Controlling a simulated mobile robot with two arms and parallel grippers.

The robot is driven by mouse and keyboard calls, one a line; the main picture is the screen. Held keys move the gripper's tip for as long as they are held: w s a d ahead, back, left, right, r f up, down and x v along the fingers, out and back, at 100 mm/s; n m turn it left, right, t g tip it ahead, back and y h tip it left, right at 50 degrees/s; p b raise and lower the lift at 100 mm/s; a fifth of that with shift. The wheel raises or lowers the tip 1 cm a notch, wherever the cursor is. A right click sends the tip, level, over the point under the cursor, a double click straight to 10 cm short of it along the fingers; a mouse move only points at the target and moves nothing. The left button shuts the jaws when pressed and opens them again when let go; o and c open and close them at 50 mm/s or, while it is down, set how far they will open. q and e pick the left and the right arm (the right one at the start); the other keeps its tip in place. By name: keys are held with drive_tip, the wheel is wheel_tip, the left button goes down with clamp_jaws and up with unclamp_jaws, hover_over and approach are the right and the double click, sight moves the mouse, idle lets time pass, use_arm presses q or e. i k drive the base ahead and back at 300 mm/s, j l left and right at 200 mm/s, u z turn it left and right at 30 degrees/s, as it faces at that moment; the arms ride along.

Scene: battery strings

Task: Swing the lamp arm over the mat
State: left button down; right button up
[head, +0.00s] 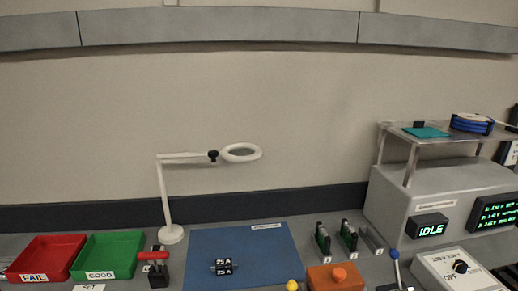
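The white lamp stands at the back of the bench, its base (172,234) left of the blue mat. Its upright post rises to a horizontal lamp arm (185,157) that points right, with a black knob (213,156) at the joint and a ring-shaped head (241,152). In the picture the ring head shows above the back of the blue mat (265,262), against the wall; how far it reaches over the mat is hard to tell. Neither of my grippers is in view.
A red FAIL tray (45,258) and green GOOD tray (107,256) lie at left, beside a red-handled clamp (154,268). An orange button box (335,277), upright boards (348,236) and a grey IDLE machine (430,200) with a shelf stand right of the mat.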

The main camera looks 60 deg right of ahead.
sight(213, 154)
drive_tip(key=z, duration=1.6)
